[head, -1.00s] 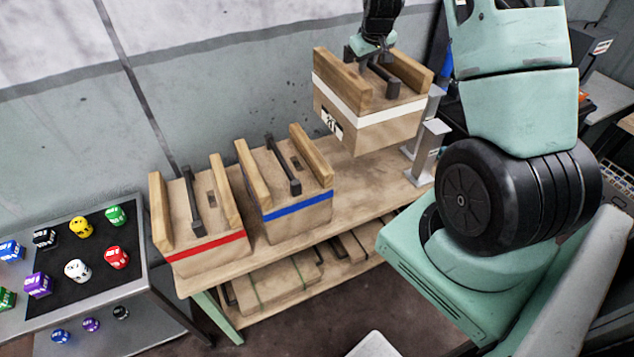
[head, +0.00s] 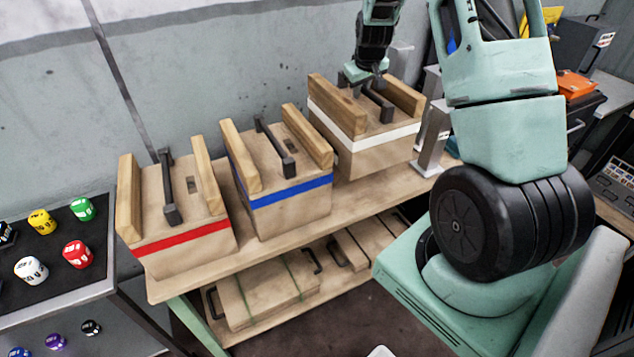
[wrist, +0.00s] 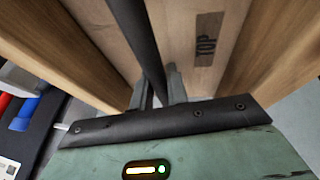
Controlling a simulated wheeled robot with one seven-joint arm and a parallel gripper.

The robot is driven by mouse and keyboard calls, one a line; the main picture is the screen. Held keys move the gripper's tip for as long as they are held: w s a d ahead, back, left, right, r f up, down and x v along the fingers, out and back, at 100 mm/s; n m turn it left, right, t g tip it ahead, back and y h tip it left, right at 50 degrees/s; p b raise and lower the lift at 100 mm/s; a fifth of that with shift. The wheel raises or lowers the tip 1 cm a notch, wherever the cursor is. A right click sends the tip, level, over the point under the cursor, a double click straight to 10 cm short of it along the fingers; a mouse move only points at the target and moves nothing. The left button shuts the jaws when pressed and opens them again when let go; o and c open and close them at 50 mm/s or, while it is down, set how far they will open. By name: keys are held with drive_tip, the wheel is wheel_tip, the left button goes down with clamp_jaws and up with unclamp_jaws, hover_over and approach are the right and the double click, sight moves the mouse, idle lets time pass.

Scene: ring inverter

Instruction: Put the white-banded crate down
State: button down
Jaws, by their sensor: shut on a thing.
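The white-banded crate (head: 376,158) is at the right part of the wooden bench (head: 275,246), upright, beside the blue-banded crate (head: 290,208). It is at or very near the bench top; I cannot tell if its underside touches. My gripper (head: 368,84) is above it, shut on its dark bar handle. In the wrist view my gripper (wrist: 160,92) closes around the handle (wrist: 138,38), between two wooden rails, with a "TOP" mark on the crate's lid (wrist: 180,45).
The red-banded crate (head: 190,252) stands at the bench's left end. A grey metal post (head: 433,140) stands close to the right of the white-banded crate. Flat cases lie on the lower shelf (head: 265,292).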

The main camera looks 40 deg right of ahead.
wheel_tip(320, 180, down, 11)
drive_tip(key=shift+r+p, duration=0.15)
drive_tip(key=shift+p, duration=1.1)
drive_tip(key=c, duration=1.4)
unclamp_jaws()
drive_tip(key=shift+o, duration=0.2)
drive_tip(key=b+v, duration=0.2)
drive_tip(key=v, duration=1)
drive_tip(key=s+a+r+n+y, duration=0.1)
drive_tip(key=a+r+n+y, duration=0.1)
drive_tip(key=a, duration=1.2)
drive_tip(key=s+a+r+n+y, duration=0.1)
drive_tip(key=a+r+n+y, duration=0.1)
drive_tip(key=a, duration=1.2)
drive_tip(key=s+a+r+n+g, duration=0.3)
drive_tip(key=s+a+n, duration=0.1)
drive_tip(key=s+a, duration=1.15)
drive_tip(key=s+a+n, duration=0.2)
drive_tip(key=s, duration=0.8)
drive_tip(key=shift+a+r+g, duration=0.2)
drive_tip(key=shift+a+g, duration=0.2)
